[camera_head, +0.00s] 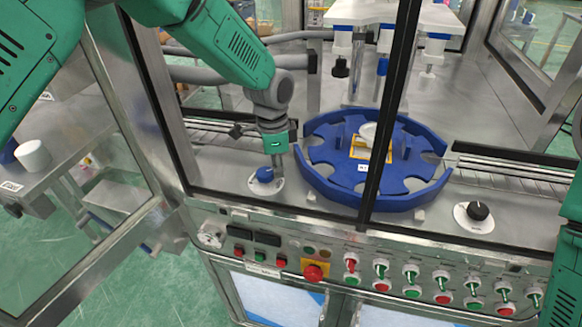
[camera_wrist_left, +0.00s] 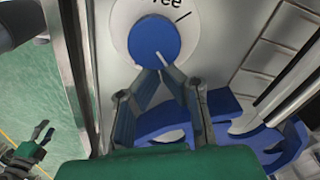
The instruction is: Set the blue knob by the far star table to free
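The blue knob (camera_head: 265,174) sits on a round white plate at the left of the blue star table (camera_head: 316,188). In the left wrist view the knob (camera_wrist_left: 154,40) has a white mark at its lower right, while the partly cut-off word "ree" and a black line are above it. My left gripper (camera_head: 275,164) points down at the knob. In the left wrist view its fingertips (camera_wrist_left: 163,73) are close together at the knob's lower edge, not around it; contact is unclear. My right gripper (camera_wrist_left: 43,133) shows small at lower left, its fingers apart and empty.
Another knob, black on a white plate (camera_head: 478,211), is to the right of the star table. A front panel (camera_head: 340,262) carries several buttons and switches. Dark frame posts stand beside the left arm and in front of the star table. A white bench fixture (camera_head: 375,12) is behind.

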